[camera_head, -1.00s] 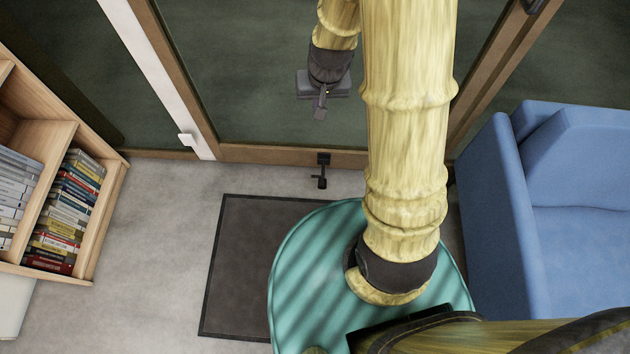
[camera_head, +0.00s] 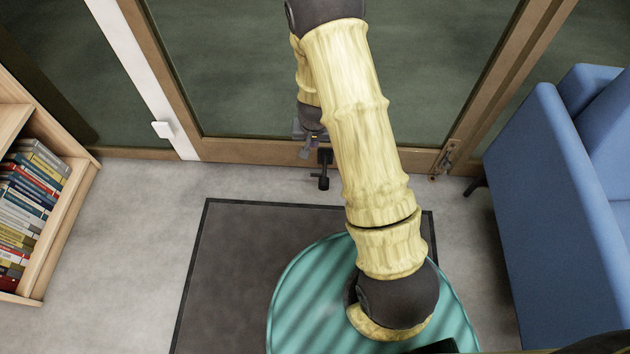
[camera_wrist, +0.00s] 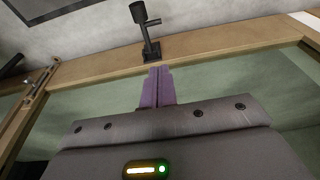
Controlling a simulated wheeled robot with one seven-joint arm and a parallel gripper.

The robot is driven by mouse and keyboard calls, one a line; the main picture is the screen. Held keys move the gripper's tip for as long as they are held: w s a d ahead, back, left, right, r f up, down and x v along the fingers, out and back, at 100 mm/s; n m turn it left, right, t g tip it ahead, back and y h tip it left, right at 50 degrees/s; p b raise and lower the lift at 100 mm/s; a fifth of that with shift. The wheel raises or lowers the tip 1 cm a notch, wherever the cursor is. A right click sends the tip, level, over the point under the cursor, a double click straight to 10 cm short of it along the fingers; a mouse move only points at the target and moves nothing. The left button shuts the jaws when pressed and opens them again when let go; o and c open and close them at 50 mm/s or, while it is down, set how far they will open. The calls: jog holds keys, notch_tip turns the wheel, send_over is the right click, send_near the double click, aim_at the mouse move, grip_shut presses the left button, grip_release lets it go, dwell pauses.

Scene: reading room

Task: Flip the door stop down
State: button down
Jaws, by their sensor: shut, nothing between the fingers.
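The door stop (camera_head: 322,170) is a small dark piece fixed low on the wooden bottom rail of the glass door. Its arm sticks out from the rail over the pale floor, ending in a thick dark tip. In the wrist view the door stop (camera_wrist: 146,30) is at top centre, with a short side peg. Contact cannot be told.
The glass door has a brown frame (camera_head: 250,151). A dark mat (camera_head: 235,270) lies on the floor before it. A bookshelf (camera_head: 60,215) stands left and a blue armchair (camera_head: 550,210) right. Floor around the door stop is clear.

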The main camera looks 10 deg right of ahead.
jog(key=b, duration=0.2)
send_over(314, 176)
jog(key=s, duration=0.2)
notch_tip(314, 176, down, 6)
jog(key=shift+a+f, duration=0.15)
jog(key=shift+f, duration=0.05)
jog(key=b+x, duration=0.3)
jog(key=x, duration=0.1)
jog(key=b+x, duration=0.3)
jog(key=x, duration=0.1)
jog(key=s+b+x, duration=0.1)
jog(key=b+x, duration=0.2)
jog(key=x, duration=0.1)
jog(key=shift+w+f, duration=0.15)
jog(key=shift+f, duration=0.3)
jog(key=shift+f+b, duration=0.6)
jog(key=shift+a+f, duration=0.1)
jog(key=shift+s, duration=0.2)
